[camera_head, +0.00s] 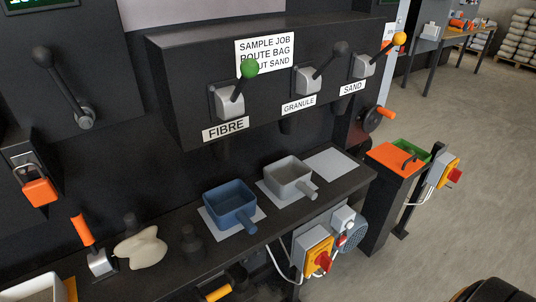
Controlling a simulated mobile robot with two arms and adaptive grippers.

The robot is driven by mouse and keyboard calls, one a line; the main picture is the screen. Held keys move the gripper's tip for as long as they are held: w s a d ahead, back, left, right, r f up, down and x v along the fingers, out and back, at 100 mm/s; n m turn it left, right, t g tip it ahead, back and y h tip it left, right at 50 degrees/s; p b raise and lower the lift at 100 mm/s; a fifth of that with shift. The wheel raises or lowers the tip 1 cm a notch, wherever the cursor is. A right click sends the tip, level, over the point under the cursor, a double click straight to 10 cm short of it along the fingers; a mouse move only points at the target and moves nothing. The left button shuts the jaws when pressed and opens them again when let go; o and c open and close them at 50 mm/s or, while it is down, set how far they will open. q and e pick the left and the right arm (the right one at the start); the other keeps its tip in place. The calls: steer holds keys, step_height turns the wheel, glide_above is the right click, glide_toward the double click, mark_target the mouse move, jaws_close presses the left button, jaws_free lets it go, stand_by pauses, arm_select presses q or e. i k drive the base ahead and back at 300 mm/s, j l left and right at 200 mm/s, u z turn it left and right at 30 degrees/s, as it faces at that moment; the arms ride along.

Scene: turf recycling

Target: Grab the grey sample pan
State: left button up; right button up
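The grey sample pan (288,186) is a square open pan with a short handle (311,191) pointing to the lower right. It sits upright on a pale square mat (270,194) on the dark shelf, below the GRANULE label. It looks empty. Neither of my grippers shows in the head view, and nothing touches the pan.
A blue pan (228,212) stands left of the grey one, its handle toward the front. A bare pale mat (333,164) lies to the right. Levers (249,70) hang above on the dark panel. A yellow switch box (314,256) is below the shelf's front edge.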

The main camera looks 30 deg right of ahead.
mark_target(288, 176)
steer(key=z, duration=1.05)
